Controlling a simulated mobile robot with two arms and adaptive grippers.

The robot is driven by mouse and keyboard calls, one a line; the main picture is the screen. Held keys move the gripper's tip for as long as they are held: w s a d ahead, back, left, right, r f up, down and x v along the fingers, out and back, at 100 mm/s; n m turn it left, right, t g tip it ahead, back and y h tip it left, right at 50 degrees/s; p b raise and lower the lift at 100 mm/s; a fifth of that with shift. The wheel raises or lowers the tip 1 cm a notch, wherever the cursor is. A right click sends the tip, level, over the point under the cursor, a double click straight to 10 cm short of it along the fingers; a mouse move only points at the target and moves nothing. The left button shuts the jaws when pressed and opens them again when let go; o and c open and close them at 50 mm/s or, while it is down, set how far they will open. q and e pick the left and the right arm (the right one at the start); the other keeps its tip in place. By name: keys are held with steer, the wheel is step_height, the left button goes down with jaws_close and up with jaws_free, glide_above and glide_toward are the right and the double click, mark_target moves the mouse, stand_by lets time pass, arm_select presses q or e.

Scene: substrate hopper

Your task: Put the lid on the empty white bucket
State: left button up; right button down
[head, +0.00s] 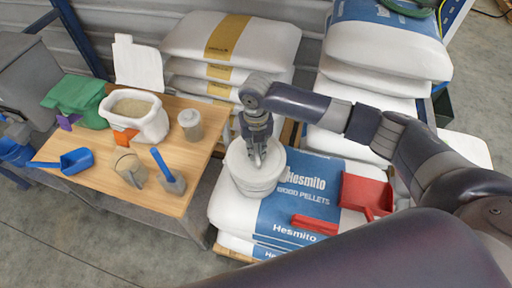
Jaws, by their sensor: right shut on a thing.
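The white bucket (257,184) stands upright on the stacked pellet bags in the middle of the head view. My right gripper (257,160) points straight down over its top and is shut on the white lid (240,156). The lid is level at the bucket's mouth and hides the inside. White on white, I cannot tell whether the lid is seated on the rim or just above it. My left gripper is not in view.
A red dustpan (366,195) and a red brush (314,225) lie on the pellet bags (290,200) to the right of the bucket. A wooden table (85,180) at left holds an open white sack (136,113), scoops and a jar (190,125). More bag stacks stand behind.

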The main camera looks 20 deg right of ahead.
steer(key=c, duration=1.5)
jaws_free()
steer(key=shift+c, duration=0.2)
step_height(320, 180, up, 12)
